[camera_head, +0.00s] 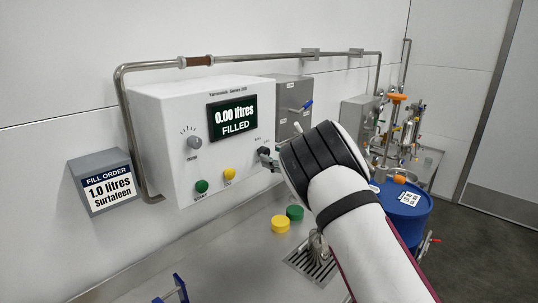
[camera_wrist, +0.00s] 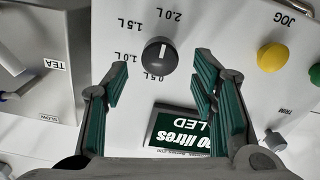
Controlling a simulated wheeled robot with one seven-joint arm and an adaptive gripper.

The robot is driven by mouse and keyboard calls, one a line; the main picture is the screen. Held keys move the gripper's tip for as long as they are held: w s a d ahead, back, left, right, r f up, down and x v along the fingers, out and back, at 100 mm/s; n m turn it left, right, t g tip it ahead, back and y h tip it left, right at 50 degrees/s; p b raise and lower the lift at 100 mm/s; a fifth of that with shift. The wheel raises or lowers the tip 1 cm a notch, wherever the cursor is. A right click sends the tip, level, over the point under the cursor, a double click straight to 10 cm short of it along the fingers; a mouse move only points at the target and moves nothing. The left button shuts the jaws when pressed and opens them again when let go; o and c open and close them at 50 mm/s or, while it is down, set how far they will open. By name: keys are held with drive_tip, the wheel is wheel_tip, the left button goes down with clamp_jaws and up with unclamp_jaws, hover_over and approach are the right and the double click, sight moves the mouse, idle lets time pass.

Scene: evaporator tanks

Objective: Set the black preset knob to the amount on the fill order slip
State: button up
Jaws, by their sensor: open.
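The fill order slip (camera_head: 108,188) on the wall at left reads "1.0 litres Surtafeen". The black preset knob (camera_wrist: 159,54) is on the white control box, with marks 0.5 L, 1.0 L, 1.5 L and 2.0 L around it, upside down in the wrist view. The knob (camera_head: 263,152) is partly hidden in the head view. My gripper (camera_wrist: 160,82) is open, its green-padded fingers apart on either side, with the knob just beyond the fingertips. In the head view my gripper (camera_head: 270,161) is beside the knob.
The display (camera_head: 233,118) reads "0.00 litres FILLED". A green button (camera_head: 201,186), a yellow button (camera_head: 229,174) and a grey trim knob (camera_head: 194,142) are on the same panel. A grey box (camera_head: 293,105) with a lever is beside it. A blue drum (camera_head: 405,212) stands right.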

sight(267, 152)
drive_tip(key=shift+x, duration=1.5)
drive_tip(key=c, duration=1.1)
drive_tip(key=shift+c, duration=0.2)
